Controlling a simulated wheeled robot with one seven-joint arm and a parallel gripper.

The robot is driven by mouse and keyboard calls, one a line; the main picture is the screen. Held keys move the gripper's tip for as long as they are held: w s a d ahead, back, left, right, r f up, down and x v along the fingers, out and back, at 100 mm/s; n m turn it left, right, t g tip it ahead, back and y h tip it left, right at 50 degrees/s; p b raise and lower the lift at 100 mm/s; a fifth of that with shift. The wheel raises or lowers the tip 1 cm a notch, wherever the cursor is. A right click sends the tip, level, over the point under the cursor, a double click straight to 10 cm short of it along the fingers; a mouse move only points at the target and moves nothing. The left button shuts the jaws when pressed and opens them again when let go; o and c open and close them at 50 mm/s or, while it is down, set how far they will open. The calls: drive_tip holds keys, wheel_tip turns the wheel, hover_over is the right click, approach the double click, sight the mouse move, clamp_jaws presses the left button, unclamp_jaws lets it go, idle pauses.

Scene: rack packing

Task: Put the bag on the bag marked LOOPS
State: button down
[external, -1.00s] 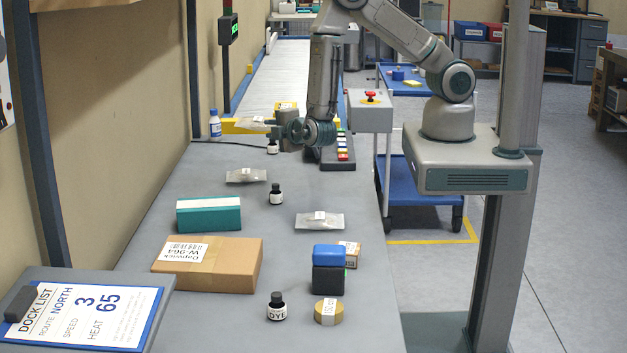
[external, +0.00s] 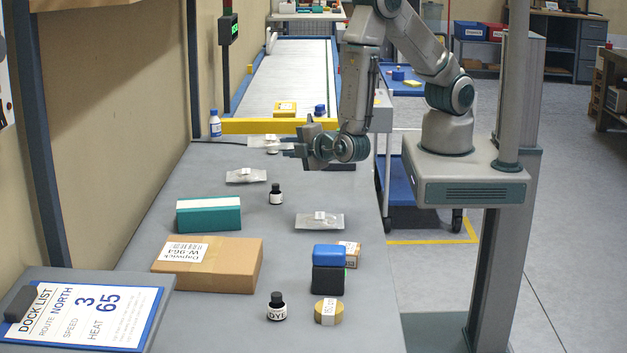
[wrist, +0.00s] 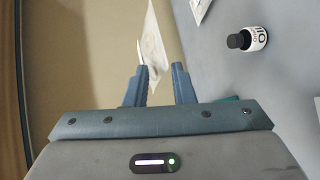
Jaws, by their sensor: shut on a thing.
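My gripper (external: 290,148) is over the far part of the grey table, shut on a clear bag (external: 263,142) with a white label. In the wrist view the held bag (wrist: 153,45) hangs tilted from between the fingertips (wrist: 160,80). A second clear bag (external: 246,175) lies flat on the table, in front of and below the gripper. A third clear bag (external: 320,221) lies flat closer to the camera on the right. The lettering on the bags is too small to read, so I cannot tell which is marked LOOPS.
A dark bottle (external: 276,194) stands between the two lying bags. A teal box (external: 208,214), a brown carton (external: 207,264) and a blue-topped black box (external: 328,269) stand nearer. A yellow bar (external: 250,126) crosses the conveyor end.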

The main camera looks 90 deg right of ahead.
drive_tip(key=s+a+f+n+t+y+b, duration=0.1)
drive_tip(key=s+a+f+n+y+b, duration=0.1)
drive_tip(key=s+a+b, duration=0.5)
drive_tip(key=s+a+f+n+t+y+b, duration=0.1)
drive_tip(key=s+a+f+n+y+b, duration=0.3)
drive_tip(key=s, duration=0.6)
drive_tip(key=shift+a+f+m+h+p, duration=0.2)
drive_tip(key=shift+f+m+h+p, duration=0.2)
drive_tip(key=shift+f, duration=0.65)
drive_tip(key=shift+a+f+m+h+p, duration=0.25)
drive_tip(key=shift+f+m+p, duration=0.2)
drive_tip(key=shift+f, duration=0.6)
drive_tip(key=shift+a+f+m+h+p, duration=0.15)
drive_tip(key=shift+f+m+h+p, duration=0.3)
drive_tip(key=shift+f, duration=0.6)
drive_tip(key=shift+f, duration=0.15)
drive_tip(key=c, duration=1.2)
unclamp_jaws()
drive_tip(key=b+v, duration=0.1)
drive_tip(key=v, duration=1.1)
drive_tip(key=shift+r, duration=0.25)
